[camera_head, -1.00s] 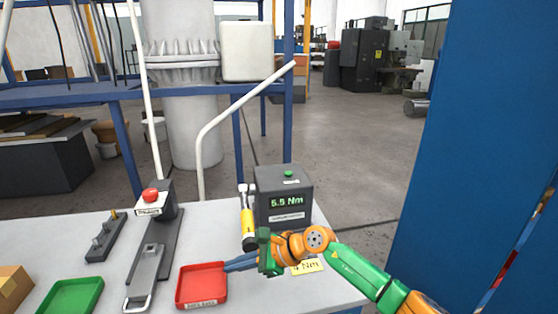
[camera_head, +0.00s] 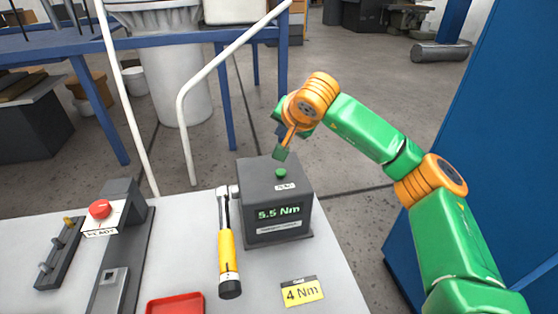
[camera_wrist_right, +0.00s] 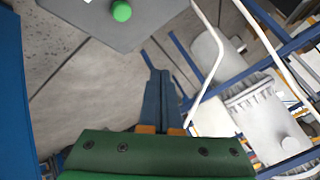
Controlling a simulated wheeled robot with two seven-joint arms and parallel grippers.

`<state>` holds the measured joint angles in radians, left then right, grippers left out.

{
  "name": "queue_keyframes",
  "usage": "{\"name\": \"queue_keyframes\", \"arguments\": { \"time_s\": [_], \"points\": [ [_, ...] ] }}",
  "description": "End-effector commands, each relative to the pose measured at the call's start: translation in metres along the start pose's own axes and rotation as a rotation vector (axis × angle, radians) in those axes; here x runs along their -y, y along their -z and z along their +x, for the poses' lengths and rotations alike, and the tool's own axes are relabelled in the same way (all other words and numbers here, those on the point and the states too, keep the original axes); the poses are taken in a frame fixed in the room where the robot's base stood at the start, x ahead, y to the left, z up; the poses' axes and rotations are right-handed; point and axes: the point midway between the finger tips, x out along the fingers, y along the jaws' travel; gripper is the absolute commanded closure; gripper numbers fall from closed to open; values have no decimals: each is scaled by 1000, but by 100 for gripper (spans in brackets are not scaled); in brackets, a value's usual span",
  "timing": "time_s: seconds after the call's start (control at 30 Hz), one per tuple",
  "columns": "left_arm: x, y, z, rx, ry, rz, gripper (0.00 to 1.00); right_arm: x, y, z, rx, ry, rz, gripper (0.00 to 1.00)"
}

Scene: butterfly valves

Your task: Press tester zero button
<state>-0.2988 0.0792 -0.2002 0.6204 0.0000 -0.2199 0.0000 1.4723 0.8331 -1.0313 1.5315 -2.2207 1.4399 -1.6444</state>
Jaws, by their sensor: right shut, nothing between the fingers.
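The tester (camera_head: 274,198) is a dark grey box on the table, its lit display reading 5.5 Nm. Its green button (camera_head: 281,172) is on the top face, above a small white label. In the right wrist view the button (camera_wrist_right: 121,11) is near the top edge, up and left of the fingertips. My right gripper (camera_head: 282,153) is shut and empty, pointing down just above the button in the head view, with a small gap showing. Its blue fingers (camera_wrist_right: 161,76) lie together in the wrist view. My left gripper is not in view.
A yellow 4 Nm card (camera_head: 302,291), a red tray (camera_head: 176,304) and a fixture with a red button (camera_head: 100,209) are on the table. A white rail (camera_head: 185,130) rises behind; a blue panel (camera_head: 440,165) is at right.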

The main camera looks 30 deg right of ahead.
Motion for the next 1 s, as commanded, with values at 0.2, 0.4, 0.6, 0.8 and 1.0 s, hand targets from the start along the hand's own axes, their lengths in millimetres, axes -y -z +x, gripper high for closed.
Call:
{"name": "queue_keyframes", "arguments": {
  "time_s": [0.2, 0.4, 0.6, 0.8, 1.0],
  "points": [
    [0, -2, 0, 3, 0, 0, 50, 0, 0, 0, 1, 0, 1, 100],
    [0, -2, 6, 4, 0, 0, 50, -4, -4, 5, 2, 0, 2, 100],
    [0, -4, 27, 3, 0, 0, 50, -15, -16, 21, 3, 0, 3, 100],
    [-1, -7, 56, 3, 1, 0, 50, -31, -32, 43, 2, 0, 4, 100],
    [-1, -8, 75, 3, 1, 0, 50, -44, -44, 60, 3, -1, 4, 100]
  ]
}}
